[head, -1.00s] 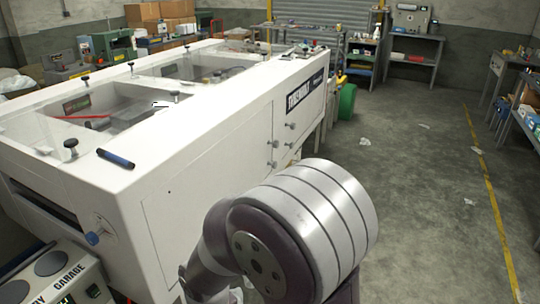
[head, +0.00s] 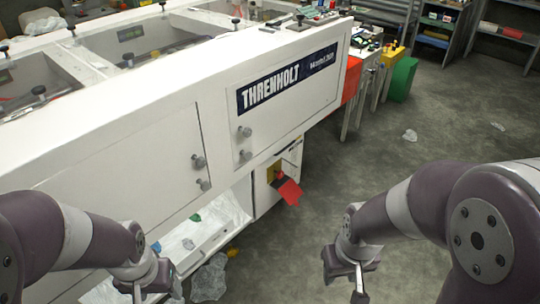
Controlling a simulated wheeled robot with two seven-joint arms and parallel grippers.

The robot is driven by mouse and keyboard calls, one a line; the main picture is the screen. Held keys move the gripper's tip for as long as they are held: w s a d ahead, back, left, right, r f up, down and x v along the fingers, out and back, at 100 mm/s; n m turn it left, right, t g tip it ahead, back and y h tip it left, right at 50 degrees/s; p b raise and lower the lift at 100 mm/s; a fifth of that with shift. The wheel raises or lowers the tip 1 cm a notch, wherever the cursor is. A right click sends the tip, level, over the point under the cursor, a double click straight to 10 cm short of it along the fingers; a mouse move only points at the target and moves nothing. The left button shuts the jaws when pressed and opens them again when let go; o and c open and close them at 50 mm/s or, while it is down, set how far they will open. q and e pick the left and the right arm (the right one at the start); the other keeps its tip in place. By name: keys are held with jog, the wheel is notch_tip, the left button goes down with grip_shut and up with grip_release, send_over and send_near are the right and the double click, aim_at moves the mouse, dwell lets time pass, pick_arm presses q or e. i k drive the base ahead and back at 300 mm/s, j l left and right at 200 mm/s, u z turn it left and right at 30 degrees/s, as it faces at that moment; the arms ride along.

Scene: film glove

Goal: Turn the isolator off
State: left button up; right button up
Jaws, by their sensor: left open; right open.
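A red isolator handle (head: 289,191) on a yellow plate (head: 273,172) is fixed to a white box under the right part of the large white machine (head: 160,110). The red handle slants down and to the right. My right gripper (head: 346,290) is open and empty, below and to the right of the handle and apart from it. My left gripper (head: 153,294) is open and empty, low at the left, in front of the machine's open lower shelf. Nothing covers the handle.
The machine's long front has closed panels with round knobs (head: 198,161) and a THRENHOLT label (head: 285,80). Crumpled plastic (head: 209,279) lies low between my grippers. A green bin (head: 403,79) stands past the machine. The concrete floor (head: 450,130) at the right is mostly clear.

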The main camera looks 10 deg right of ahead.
aim_at(280, 174)
jog(key=i+l, duration=0.1)
jog(key=l+z, duration=0.1)
jog(key=l, duration=0.25)
jog(key=i+l+z, duration=0.2)
jog(key=i+z, duration=0.15)
jog(key=i, duration=0.5)
jog(key=i+z, duration=0.4)
jog(key=i, duration=0.45)
